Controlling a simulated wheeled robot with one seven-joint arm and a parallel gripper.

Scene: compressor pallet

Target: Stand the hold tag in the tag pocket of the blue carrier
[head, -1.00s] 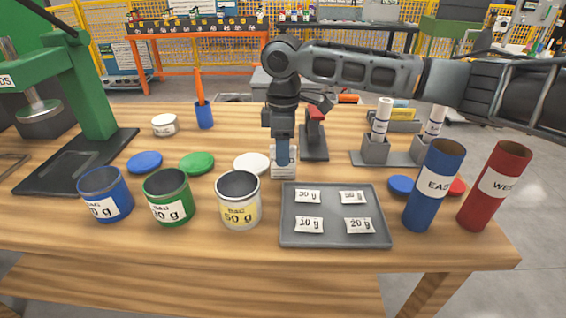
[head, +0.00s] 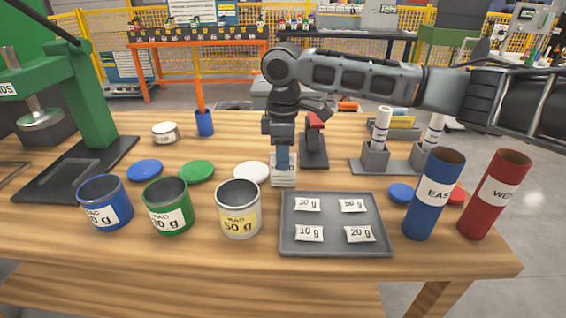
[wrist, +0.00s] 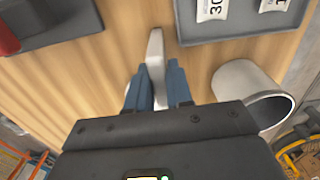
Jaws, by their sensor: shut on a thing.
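My gripper (head: 283,162) points down over the middle of the table, its blue fingers shut on a small white tag (head: 283,177) with print too small to read. The wrist view shows the tag (wrist: 155,45) edge-on between the fingers (wrist: 154,75). It hangs at or just above the wood; contact cannot be told. The blue carrier (head: 420,225), a tall open tube lettered "EAS", stands upright at the right, beyond the grey tray from my gripper. I cannot make out its tag pocket.
The grey tray (head: 335,243) with several white packets lies between tag and carrier. A red tube (head: 485,215) stands right of the carrier. A white cup (head: 238,222), green cup (head: 167,218) and blue cup (head: 104,215) stand left. A grey stand (head: 385,166) holds white cylinders behind.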

